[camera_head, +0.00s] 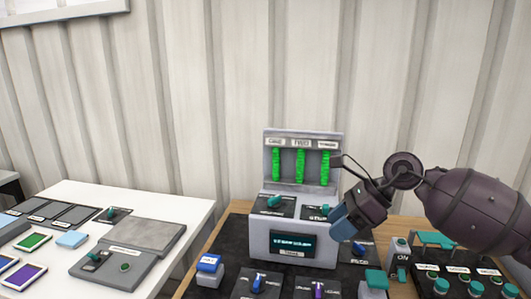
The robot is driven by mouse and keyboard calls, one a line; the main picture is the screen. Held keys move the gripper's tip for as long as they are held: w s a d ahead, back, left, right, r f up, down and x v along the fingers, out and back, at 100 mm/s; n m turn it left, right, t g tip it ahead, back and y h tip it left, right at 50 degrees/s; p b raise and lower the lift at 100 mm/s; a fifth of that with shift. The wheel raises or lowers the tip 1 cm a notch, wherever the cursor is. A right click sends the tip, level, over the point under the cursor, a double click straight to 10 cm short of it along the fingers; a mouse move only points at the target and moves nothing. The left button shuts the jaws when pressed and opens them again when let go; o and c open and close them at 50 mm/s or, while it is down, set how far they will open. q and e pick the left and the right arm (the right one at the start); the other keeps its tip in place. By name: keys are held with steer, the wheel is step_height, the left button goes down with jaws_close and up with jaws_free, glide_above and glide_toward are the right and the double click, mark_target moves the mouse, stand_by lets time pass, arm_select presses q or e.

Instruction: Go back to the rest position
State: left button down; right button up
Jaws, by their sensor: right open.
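My right arm comes in from the right edge. My right gripper (350,221) is open, with blue fingertips, and hangs in front of the right side of the grey manifold unit (257,240). It hides part of that unit's right edge. I cannot tell from this view whether it touches the unit. Nothing shows between its fingers. The unit has three green columns (300,166) under labels, teal handles (274,201) below them and a small lit screen (293,244). My left gripper is not in view.
A white table (190,212) at left holds a grey panel box (110,268), coloured cards and a light blue block (72,239). Blue and purple switches stand on the dark mat before the unit. At right is a box with teal knobs (458,281). A corrugated wall stands behind.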

steer(key=s+a+m+t+y, duration=0.6)
steer(key=a+m+t+y, duration=0.15)
steer(key=m+y, duration=0.45)
steer(key=s+d+f+m+t+h, duration=0.35)
steer(key=d+f+m+h, duration=0.4)
steer(key=m+h, duration=0.55)
steer(key=s+d+f+m+t+h, duration=0.35)
steer(key=d+f+m+h, duration=0.4)
steer(key=m, duration=0.95)
steer(key=s+d+f+m+g, duration=0.2)
steer(key=s+f+m+g, duration=0.35)
steer(key=s, duration=0.65)
steer(key=s+d+f+m+g, duration=0.35)
steer(key=s+f+g, duration=0.3)
steer(key=s, duration=0.55)
steer(key=w+f+t, duration=0.7)
steer(key=f+t, duration=0.1)
steer(key=shift+w+a+f+n, duration=0.2)
steer(key=shift+w+a+n, duration=0.15)
steer(key=shift+a+n, duration=0.1)
